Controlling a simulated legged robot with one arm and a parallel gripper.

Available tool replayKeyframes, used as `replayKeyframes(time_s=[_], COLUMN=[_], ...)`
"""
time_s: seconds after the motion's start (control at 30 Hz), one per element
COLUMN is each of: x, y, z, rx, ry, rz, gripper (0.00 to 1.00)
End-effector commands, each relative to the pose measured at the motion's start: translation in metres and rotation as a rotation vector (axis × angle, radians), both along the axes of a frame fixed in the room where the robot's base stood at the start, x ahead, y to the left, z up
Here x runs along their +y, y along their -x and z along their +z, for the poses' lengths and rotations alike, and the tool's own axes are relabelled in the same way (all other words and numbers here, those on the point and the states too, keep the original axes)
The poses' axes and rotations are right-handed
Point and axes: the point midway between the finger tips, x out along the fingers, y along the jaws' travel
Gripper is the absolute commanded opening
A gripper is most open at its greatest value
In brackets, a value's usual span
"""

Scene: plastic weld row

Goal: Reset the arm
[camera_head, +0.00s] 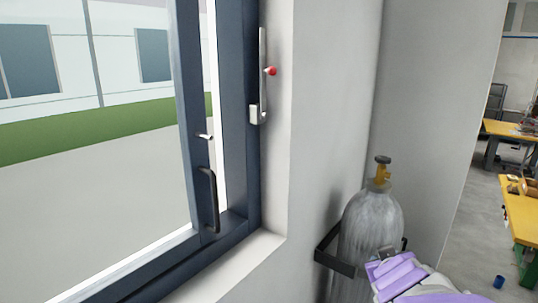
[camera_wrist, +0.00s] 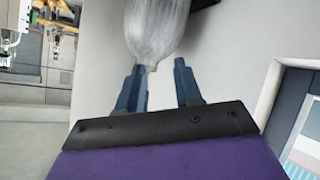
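My gripper (camera_wrist: 159,67) shows in the wrist view with its two blue fingers apart and nothing held between them. A grey gas cylinder (camera_wrist: 157,25) shows just past the fingertips in that view. I cannot tell whether they touch it. In the head view, my purple and white arm is at the bottom right, in front of the lower part of the gas cylinder (camera_head: 370,225). My gripper cannot be made out in the head view.
A black bracket (camera_head: 336,252) surrounds the cylinder beside the wall. Yellow-topped tables (camera_head: 520,212) and a blue cup (camera_head: 498,282) on the floor are at right.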

Motion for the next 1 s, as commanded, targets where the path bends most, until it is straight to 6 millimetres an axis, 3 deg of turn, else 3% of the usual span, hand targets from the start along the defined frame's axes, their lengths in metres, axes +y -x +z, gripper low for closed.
replayKeyframes(time_s=[0.1, 0.27, 0.5, 0.7, 0.83, 1.0], x=[-0.006, 0.006, 0.059, 0.106, 0.120, 0.124], y=[0.041, 0.106, 0.219, 0.297, 0.322, 0.329], z=[-0.041, -0.095, -0.164, -0.189, -0.191, -0.191], rx=[0.138, 0.363, 0.761, 1.038, 1.126, 1.150], ry=[-0.041, -0.121, -0.269, -0.356, -0.382, -0.388], rz=[-0.111, -0.212, -0.239, -0.178, -0.148, -0.139], gripper=[0.35, 0.35, 0.35, 0.35, 0.35, 0.35])
